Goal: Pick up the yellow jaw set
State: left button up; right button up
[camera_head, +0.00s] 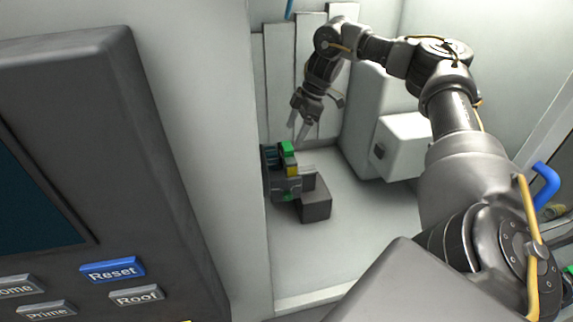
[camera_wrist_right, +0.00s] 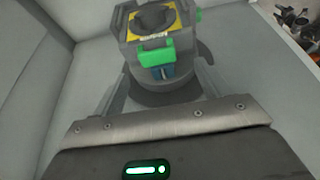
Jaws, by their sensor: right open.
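The yellow jaw set (camera_head: 292,170) shows as a small yellow part on the dark fixture inside the machine, below my right gripper in the head view. In the wrist view it appears as a yellow plate (camera_wrist_right: 160,38) around a dark round centre, with a green block and blue parts at its near side. My right gripper (camera_head: 300,130) is open and points down close above the fixture. In the wrist view its two fingers (camera_wrist_right: 163,82) stand apart, with the fixture beyond and between them. Nothing is held. My left gripper is not in view.
A dark grey block (camera_head: 315,204) stands beside the fixture on the pale machine floor (camera_head: 350,240). A white box (camera_head: 405,145) juts from the right. A control panel with a blue Reset button (camera_head: 112,270) fills the left. The floor in front is clear.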

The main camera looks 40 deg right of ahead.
aim_at(287, 145)
jog(key=p+x, duration=0.3)
jog(key=x, duration=0.2)
jog(key=shift+w+d, duration=0.1)
jog(key=shift+w, duration=0.1)
jog(key=shift+f, duration=0.3)
jog(key=shift+r, duration=0.1)
grip_shut()
